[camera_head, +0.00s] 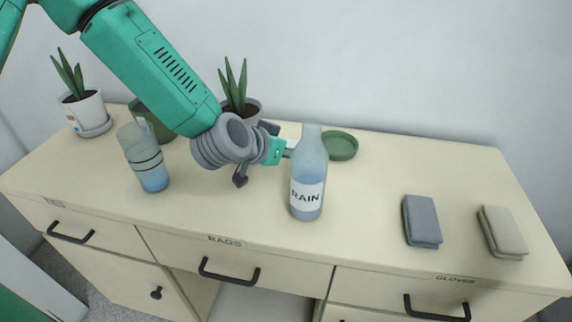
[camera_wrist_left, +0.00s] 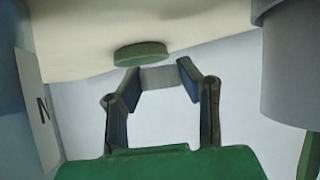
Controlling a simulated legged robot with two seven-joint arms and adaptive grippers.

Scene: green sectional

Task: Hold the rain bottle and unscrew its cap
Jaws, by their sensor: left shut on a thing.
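The rain bottle (camera_head: 307,190), pale blue with a white RAIN label, stands upright on the cabinet top. No cap can be made out on its neck. In the left wrist view its label (camera_wrist_left: 38,112) shows at the left edge. My left gripper (camera_head: 290,150) is beside the bottle's upper part, partly hidden behind it. In the left wrist view its two fingers are shut on a small grey piece (camera_wrist_left: 158,77), which looks like the cap, apart from the bottle body. My right gripper is not in view.
A green dish (camera_head: 340,146) lies behind the bottle. Folded grey (camera_head: 421,221) and beige (camera_head: 503,232) cloths lie right. The front middle is clear.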

